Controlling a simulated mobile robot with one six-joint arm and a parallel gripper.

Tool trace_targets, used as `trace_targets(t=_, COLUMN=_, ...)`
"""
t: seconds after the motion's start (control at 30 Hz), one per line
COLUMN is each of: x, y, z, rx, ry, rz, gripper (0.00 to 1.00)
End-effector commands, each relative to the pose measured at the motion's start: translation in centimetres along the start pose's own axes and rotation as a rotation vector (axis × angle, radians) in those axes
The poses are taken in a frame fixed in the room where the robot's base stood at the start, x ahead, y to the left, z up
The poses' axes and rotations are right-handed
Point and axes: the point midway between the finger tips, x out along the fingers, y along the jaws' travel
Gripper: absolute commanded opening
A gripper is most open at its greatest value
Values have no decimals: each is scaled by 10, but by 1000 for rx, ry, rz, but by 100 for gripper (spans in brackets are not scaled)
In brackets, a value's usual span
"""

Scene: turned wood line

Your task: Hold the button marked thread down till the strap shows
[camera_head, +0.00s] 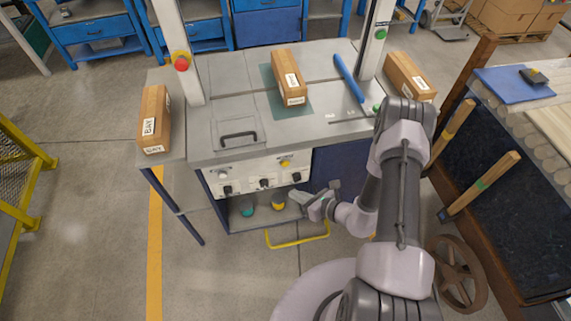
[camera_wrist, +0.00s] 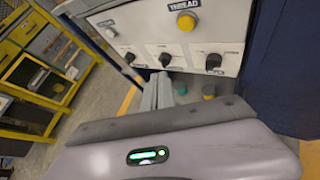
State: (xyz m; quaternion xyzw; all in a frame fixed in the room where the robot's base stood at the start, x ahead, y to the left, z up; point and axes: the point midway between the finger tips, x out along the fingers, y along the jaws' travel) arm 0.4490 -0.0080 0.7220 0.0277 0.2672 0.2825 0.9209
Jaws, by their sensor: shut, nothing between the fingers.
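The yellow button under the THREAD label (camera_wrist: 187,22) sits at the upper right of the light front panel (camera_wrist: 220,45) in the wrist view. In the head view the same yellow button (camera_head: 285,162) is at the panel's upper right. My gripper (camera_head: 296,196) is shut and empty, in front of the panel and below the button; its fingers (camera_wrist: 160,88) also show in the wrist view. It is apart from the button. A brown box (camera_head: 288,78) lies on the machine top between the posts. No strap is clearly visible around it.
Several black knobs (camera_head: 264,183) line the panel below the button. A yellow bar (camera_head: 298,240) juts out low in front. A blue rod (camera_head: 349,78) lies on the machine top. Brown boxes (camera_head: 155,118) stand at both sides. A workbench (camera_head: 500,110) is close at right.

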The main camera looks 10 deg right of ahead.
Motion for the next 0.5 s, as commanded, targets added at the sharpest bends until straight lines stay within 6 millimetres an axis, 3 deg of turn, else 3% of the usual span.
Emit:
trace_targets(t=0.17, x=8, y=-5, z=5, rx=-3, ry=0, rz=2, gripper=0)
trace_targets(t=0.5, x=43, y=-30, z=30, rx=-4, ry=-1, rz=2, gripper=0)
